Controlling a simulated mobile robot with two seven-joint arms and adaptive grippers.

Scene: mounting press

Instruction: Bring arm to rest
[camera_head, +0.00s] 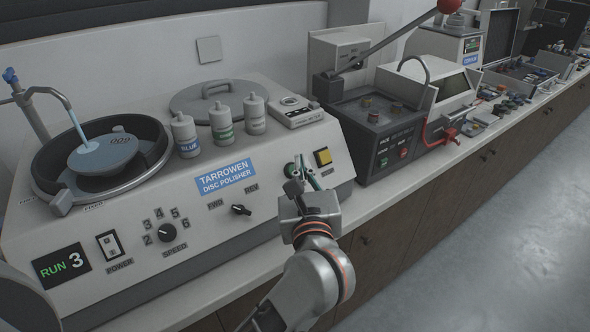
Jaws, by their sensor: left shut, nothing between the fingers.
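My left gripper (301,172) is shut and empty. My left arm comes up from the bottom middle. My right gripper is not in view. The polisher's display (62,266) reads RUN 3. Water runs from the tap (50,95) onto the disc (103,154) in the round bowl.
Several bottles (222,125) and a round lid (212,92) sit on the polisher. A dark machine (378,120) with a red-balled lever (400,35) stands to the right. More equipment lines the bench (410,172). The floor (500,225) at the right is clear.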

